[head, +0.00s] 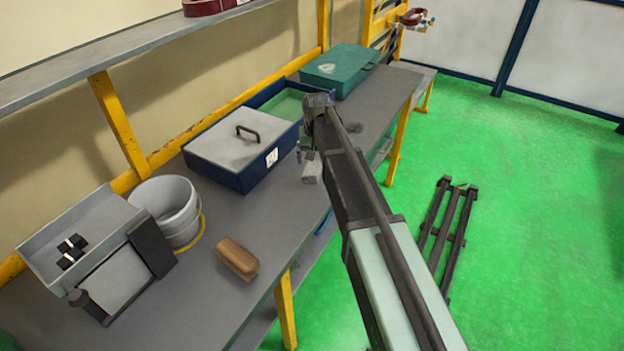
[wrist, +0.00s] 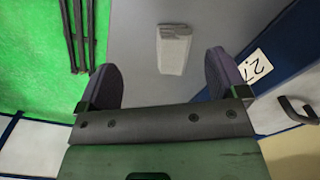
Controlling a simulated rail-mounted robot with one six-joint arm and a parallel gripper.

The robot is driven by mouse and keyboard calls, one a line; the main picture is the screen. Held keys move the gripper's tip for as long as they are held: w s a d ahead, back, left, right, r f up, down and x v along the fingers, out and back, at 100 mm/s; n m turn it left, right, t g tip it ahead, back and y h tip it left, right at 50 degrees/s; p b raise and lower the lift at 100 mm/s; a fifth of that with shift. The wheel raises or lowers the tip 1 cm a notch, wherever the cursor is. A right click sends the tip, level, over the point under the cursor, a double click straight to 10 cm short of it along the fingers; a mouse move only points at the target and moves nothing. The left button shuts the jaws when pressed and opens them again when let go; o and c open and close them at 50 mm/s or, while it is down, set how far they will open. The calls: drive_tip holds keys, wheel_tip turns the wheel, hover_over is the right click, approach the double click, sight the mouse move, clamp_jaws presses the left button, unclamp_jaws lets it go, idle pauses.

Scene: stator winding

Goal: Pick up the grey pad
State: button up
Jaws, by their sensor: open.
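The grey pad (wrist: 173,50) is a small light-grey block on the grey table. In the wrist view it lies beyond my fingertips, between the lines of the two fingers and nearer the right one. In the head view the pad (head: 312,170) shows just below the end of my arm. My gripper (wrist: 163,72) is open and empty, with its two dark rounded fingers apart. The pad does not touch either finger in the wrist view. In the head view my gripper (head: 306,148) is small and partly hidden by the arm.
A blue box (head: 240,175) with a grey lid and handle stands left of the pad. A green case (head: 340,68) is at the far end of the table. A brown brush-like block (head: 237,258), a bucket (head: 170,205) and a grey tray (head: 85,225) stand nearer.

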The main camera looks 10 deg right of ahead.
drive_tip(key=m, duration=0.1)
approach(312, 168)
drive_tip(key=shift+s+f+m, duration=0.1)
drive_tip(key=shift+s+m, duration=0.05)
drive_tip(key=shift+m, duration=0.45)
drive_tip(key=f+b, duration=1)
drive_tip(key=shift+w+f+b, duration=0.2)
drive_tip(key=shift+f+b, duration=0.1)
drive_tip(key=shift+b, duration=0.1)
drive_tip(key=shift+r, duration=0.2)
drive_tip(key=c, duration=1)
